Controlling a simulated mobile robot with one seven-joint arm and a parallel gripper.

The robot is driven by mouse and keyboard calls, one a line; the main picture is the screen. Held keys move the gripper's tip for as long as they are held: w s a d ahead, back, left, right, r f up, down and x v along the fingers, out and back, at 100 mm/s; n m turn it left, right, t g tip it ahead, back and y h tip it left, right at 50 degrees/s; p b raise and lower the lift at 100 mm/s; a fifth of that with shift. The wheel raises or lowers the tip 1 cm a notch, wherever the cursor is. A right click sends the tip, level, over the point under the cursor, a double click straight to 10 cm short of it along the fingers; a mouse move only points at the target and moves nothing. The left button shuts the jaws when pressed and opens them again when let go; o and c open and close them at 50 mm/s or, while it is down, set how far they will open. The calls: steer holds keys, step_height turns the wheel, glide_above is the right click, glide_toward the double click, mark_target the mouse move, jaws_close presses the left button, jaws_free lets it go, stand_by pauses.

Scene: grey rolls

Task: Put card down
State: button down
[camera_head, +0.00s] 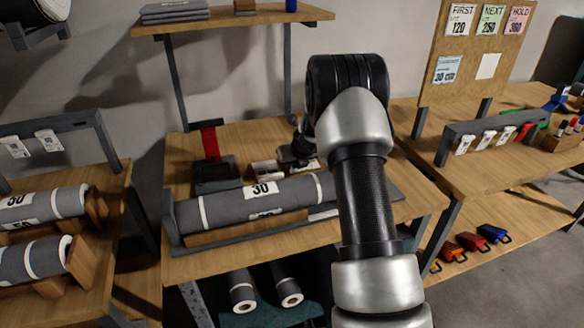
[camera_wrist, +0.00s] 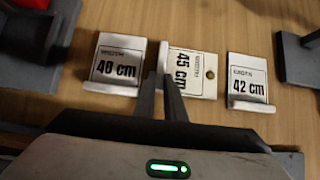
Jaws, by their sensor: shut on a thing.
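A cream card marked 45 cm (camera_wrist: 183,70), with a hole near one corner, is at the tips of my gripper (camera_wrist: 166,78) in the wrist view. The gripper is shut on the card's left edge. The card is turned sideways and appears just above or on the wooden table between two pale stands. The left stand (camera_wrist: 115,68) reads 40 cm and the right stand (camera_wrist: 247,80) reads 42 cm. In the head view my gripper (camera_head: 300,150) is low over the table behind the grey roll; its fingertips and the card are too small to tell.
A grey roll labelled 30 (camera_head: 240,204) lies in a cradle at the table's front. A dark stand with a red part (camera_head: 212,160) is left of the gripper. A pinboard (camera_head: 490,60) and a tag rack (camera_head: 500,130) stand at the right. A shelf (camera_head: 235,20) hangs above.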

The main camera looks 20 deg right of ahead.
steer(key=shift+f, duration=0.2)
steer(key=c, duration=1.8)
jaws_free()
